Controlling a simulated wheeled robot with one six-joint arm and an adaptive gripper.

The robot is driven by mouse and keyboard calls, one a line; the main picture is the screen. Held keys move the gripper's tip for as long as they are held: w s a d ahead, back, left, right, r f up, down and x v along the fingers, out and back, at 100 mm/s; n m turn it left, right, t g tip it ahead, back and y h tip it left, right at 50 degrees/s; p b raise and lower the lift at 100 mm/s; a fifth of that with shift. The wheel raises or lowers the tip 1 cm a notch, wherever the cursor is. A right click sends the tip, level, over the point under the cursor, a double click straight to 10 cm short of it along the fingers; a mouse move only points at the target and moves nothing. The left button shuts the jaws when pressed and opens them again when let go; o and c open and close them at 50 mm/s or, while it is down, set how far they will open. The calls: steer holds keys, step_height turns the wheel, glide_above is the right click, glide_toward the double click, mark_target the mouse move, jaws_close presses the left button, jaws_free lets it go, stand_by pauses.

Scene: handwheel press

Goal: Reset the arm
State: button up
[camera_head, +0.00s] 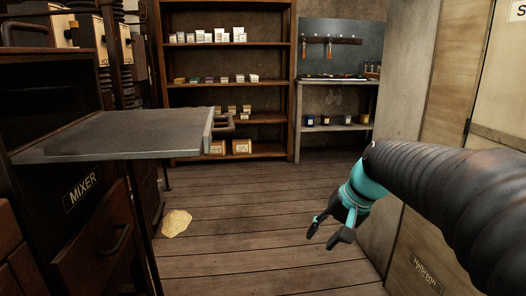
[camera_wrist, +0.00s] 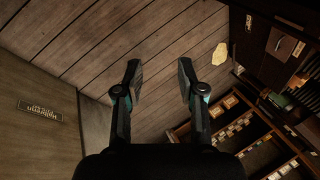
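My gripper (camera_head: 325,232) hangs at the end of my arm on the right side of the head view, with its fingers pointing down and left over the wooden floor. In the wrist view my gripper (camera_wrist: 158,75) shows two fingers spread apart with only floorboards between them. It is open, holds nothing and touches nothing that I can see.
A yellowish patch (camera_head: 176,222) lies on the floor. Shelves (camera_head: 225,90) with small boxes stand behind. A pale cabinet (camera_head: 445,100) stands close at right. The middle floor is clear.

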steer(key=s+d+f+n+t+h, duration=0.1)
steer(key=s+f+h, duration=0.1)
steer(key=s, duration=0.8)
steer(key=s+d+f+n+t+h+p, duration=0.1)
steer(key=s+n+h, duration=0.1)
steer(key=s, duration=0.8)
steer(key=shift+d+f+t, duration=0.3)
steer(key=shift+f, duration=0.1)
